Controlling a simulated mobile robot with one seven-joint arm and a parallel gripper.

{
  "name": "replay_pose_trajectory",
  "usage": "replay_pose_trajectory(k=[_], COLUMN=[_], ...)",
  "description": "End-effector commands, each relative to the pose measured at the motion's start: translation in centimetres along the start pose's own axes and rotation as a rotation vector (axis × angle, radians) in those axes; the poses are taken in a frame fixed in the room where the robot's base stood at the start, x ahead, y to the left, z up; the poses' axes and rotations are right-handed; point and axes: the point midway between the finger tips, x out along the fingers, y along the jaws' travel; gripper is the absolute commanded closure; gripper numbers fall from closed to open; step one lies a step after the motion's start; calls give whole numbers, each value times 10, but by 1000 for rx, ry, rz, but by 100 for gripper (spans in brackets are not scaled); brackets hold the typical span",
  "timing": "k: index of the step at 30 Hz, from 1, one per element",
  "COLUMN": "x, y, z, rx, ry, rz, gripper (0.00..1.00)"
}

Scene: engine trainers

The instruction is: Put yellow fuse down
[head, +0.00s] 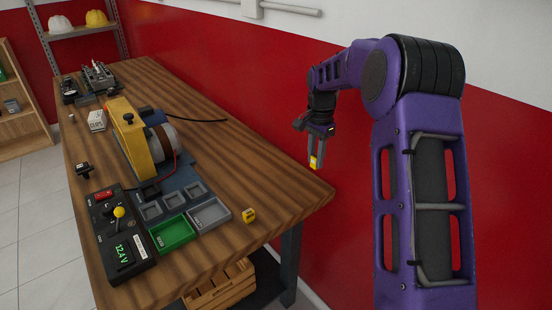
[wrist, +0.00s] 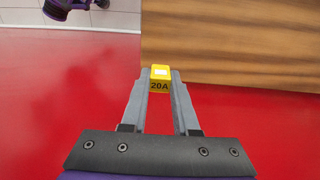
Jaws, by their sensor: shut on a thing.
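The yellow fuse (wrist: 160,75), marked 20A, is held between my gripper's two fingertips in the wrist view. In the head view the same yellow fuse (head: 314,162) hangs at the lower end of my gripper (head: 317,150), near the right edge of the wooden workbench (head: 235,133). The gripper is shut on it. In the wrist view the bench's wooden edge lies behind and right of the fuse, with red beside it. A second small yellow block (head: 249,215) rests on the bench near the front right corner.
A green tray (head: 172,233) and grey trays (head: 210,213) sit near the bench front. A control box (head: 122,250) reading 12.4 V and a yellow-fronted engine trainer (head: 129,140) stand left. A red wall stands behind.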

Motion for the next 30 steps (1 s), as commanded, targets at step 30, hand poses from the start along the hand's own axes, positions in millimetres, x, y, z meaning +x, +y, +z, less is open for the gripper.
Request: replay_pose_trajectory(k=[30], x=[98], y=[0], z=[1], rx=[-3], ry=[-1], rz=[1], gripper=[100])
